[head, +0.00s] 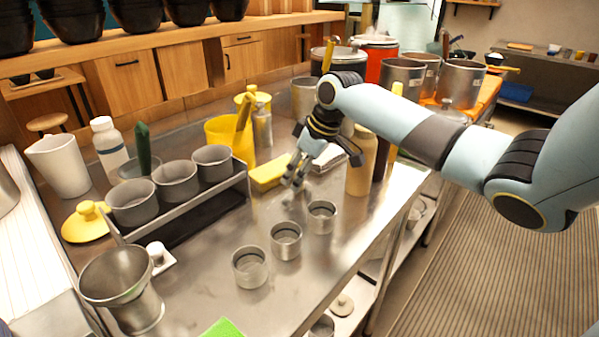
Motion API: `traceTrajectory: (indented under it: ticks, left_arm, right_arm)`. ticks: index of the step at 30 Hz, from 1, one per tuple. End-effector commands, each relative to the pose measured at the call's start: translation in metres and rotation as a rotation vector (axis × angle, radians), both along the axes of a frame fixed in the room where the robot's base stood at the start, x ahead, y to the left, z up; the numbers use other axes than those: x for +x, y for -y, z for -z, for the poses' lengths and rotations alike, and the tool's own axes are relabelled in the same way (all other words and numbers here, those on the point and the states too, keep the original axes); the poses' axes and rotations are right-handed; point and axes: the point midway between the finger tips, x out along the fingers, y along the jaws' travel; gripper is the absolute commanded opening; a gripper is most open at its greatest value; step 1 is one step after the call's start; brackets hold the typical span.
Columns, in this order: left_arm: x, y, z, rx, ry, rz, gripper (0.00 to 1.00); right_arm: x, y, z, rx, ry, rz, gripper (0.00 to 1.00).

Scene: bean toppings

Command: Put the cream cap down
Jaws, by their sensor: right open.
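My right gripper (296,180) reaches in from the right and points down over the steel table, its fingers apart, just right of a yellow block. I see nothing clearly held between the fingers. I cannot tell for sure which thing is the cream cap. A small white knobbed piece (158,256) lies on the table at the left, beside the steel funnel-shaped vessel. A pale round knobbed lid (343,304) sits on the lower shelf. A yellow knobbed lid (84,224) lies at the far left. My left gripper is out of view.
Several small metal cups (250,278) stand in a row near the table's front edge. Grey pots sit in a metal rack (200,208). A tan bottle (361,165) stands right of the gripper, with large pots behind. Bare table (203,275) lies left of the cups.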

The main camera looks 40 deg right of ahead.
Motion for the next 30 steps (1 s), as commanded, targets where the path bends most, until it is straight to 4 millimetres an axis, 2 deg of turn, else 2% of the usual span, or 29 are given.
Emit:
traceTrajectory:
  ticks: [5,8,15,21,25,30]
  left_arm:
    - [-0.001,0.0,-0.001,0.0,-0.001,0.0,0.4]
    - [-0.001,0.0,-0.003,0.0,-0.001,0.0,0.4]
    - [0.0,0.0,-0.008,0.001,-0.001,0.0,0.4]
    - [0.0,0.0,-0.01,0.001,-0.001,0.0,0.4]
    - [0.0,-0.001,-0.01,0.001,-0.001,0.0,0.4]
    - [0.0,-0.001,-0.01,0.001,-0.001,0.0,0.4]
  right_arm:
    - [-0.002,0.002,-0.008,-0.002,0.001,0.0,0.47]
    - [-0.007,0.004,-0.023,-0.005,0.001,-0.001,0.47]
    - [-0.028,0.011,-0.074,-0.007,0.001,-0.003,0.47]
    - [-0.039,0.014,-0.104,-0.005,0.0,0.0,0.47]
    - [-0.043,0.015,-0.113,-0.001,0.0,-0.001,0.47]
    - [-0.044,0.014,-0.114,0.0,0.0,0.0,0.47]
